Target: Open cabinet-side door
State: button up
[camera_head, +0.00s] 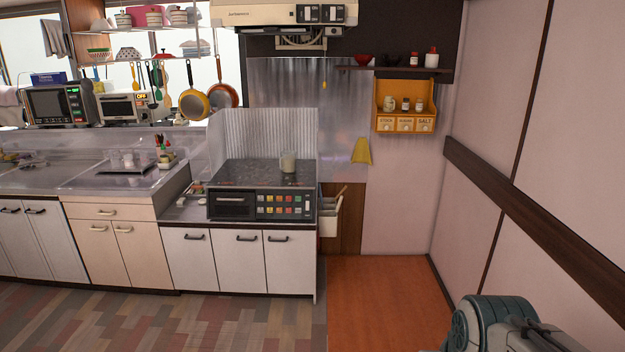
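White lower cabinet doors under the stove counter all look shut: a left door (189,262), a middle door (238,262) and a right door (291,263), each with a dark handle near its top. Beige doors (91,248) with a drawer above them, left of these, are also shut. More white doors (22,244) with dark handles at the far left look shut. I cannot tell which of these the task's door is. Part of my arm shows at the bottom right corner, well apart from the cabinets. My gripper is not in view.
A stove (262,190) with a glass on top stands on the right counter. A sink counter (115,178) runs left. A pink wall (480,235) with a dark rail bounds the right side. The orange wooden floor (385,300) and patterned floor (150,320) are clear.

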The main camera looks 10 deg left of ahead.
aim_at(189, 251)
jog(key=u, duration=0.4)
jog(key=i, duration=1.55)
jog(key=u, duration=1.35)
jog(key=i, duration=1.6)
jog(key=u, duration=0.7)
